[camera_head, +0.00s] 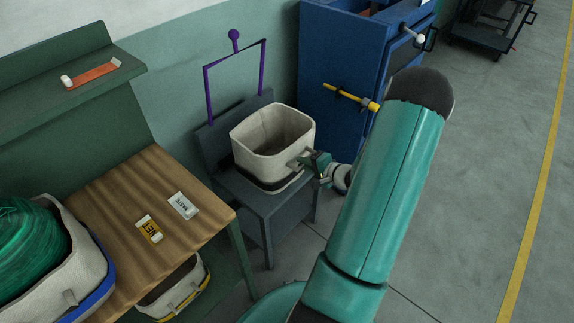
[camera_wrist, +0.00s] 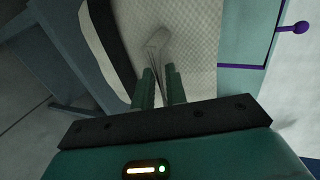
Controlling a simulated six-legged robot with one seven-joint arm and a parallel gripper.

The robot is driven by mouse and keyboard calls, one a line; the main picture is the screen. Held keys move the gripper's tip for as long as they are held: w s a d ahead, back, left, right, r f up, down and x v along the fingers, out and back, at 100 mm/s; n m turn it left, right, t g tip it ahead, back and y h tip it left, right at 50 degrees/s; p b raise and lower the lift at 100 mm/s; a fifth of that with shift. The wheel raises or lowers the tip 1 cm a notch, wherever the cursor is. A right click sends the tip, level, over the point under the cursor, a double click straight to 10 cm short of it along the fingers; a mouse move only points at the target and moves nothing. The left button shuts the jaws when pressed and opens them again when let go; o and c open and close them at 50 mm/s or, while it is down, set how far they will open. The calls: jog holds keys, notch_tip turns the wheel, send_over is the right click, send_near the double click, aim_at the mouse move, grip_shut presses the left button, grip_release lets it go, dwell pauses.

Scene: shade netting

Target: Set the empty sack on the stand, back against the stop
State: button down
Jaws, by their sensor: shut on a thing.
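The empty sack (camera_head: 262,152) is off-white and open-topped, with a black band at its base. It is upright over the seat of the dark grey-blue stand (camera_head: 268,206), close to the stand's raised back (camera_head: 213,144). I cannot tell whether its back touches there, or whether its base bears fully on the seat. My gripper (camera_head: 303,161) is shut on the handle at the sack's right side. In the wrist view, the fingers of my gripper (camera_wrist: 159,74) close on a light strap (camera_wrist: 158,42) against the pale weave of the sack (camera_wrist: 190,35).
A purple frame (camera_head: 207,92) stands behind the stand. A blue cabinet (camera_head: 325,70) with a yellow handle (camera_head: 345,96) is close behind my gripper. A wooden bench (camera_head: 110,215) with two labelled blocks is at left. Another sack (camera_head: 93,250) holds green netting.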

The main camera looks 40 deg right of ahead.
jog(key=w+d+f, duration=0.1)
jog(key=w+f, duration=0.1)
jog(key=w+d+f, duration=0.2)
jog(key=w+f, duration=0.1)
jog(key=w+d+f, duration=0.2)
jog(key=w, duration=0.1)
jog(key=shift+w+f, duration=0.15)
jog(key=shift+f, duration=0.1)
jog(key=shift+w+f, duration=0.15)
jog(key=shift+f, duration=0.05)
notch_tip(320, 180, down, 3)
jog(key=shift+w+d+f, duration=0.1)
jog(key=shift+f, duration=0.1)
jog(key=c, duration=1.4)
grip_release()
jog(key=shift+c, duration=0.2)
